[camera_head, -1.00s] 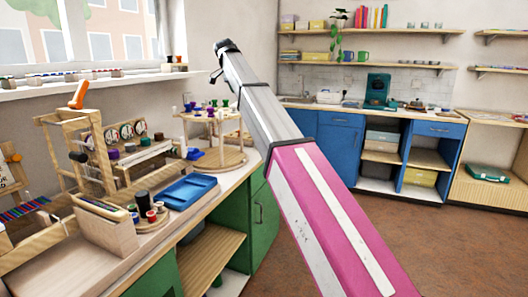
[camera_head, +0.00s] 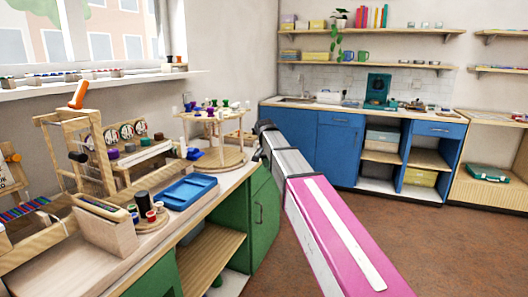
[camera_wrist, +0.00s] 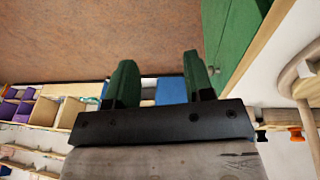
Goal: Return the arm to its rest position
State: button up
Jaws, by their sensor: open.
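My arm, with a pink and white link and a grey forearm, reaches up from the bottom right in the head view and ends near the right end of the green workbench (camera_head: 214,205). The gripper's fingers are hidden in that view. In the wrist view my gripper (camera_wrist: 160,82) shows two green fingers standing well apart, with nothing between them. The brown floor (camera_wrist: 150,40) and a green cabinet front (camera_wrist: 235,35) lie beyond the fingers.
The workbench carries a round wooden stand (camera_head: 220,158) with coloured spools, a blue tray (camera_head: 186,190) and wooden frames. Blue cabinets (camera_head: 335,145) stand along the back wall. The brown floor (camera_head: 425,240) at right is clear.

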jog(key=s+d+f+n, duration=0.1)
jog(key=s+d+f, duration=0.4)
jog(key=s+f, duration=0.4)
jog(key=s+d+f+n+g+y, duration=0.1)
jog(key=s+d+f, duration=0.4)
jog(key=s+f, duration=0.5)
jog(key=s+d+f+n+y, duration=0.1)
jog(key=s+d+f+n, duration=0.1)
jog(key=s+d+f, duration=0.3)
jog(key=s+f, duration=0.4)
jog(key=shift+s+d+f+n+g, duration=0.15)
jog(key=shift+d+f+n+g, duration=0.15)
jog(key=shift+f+g, duration=0.1)
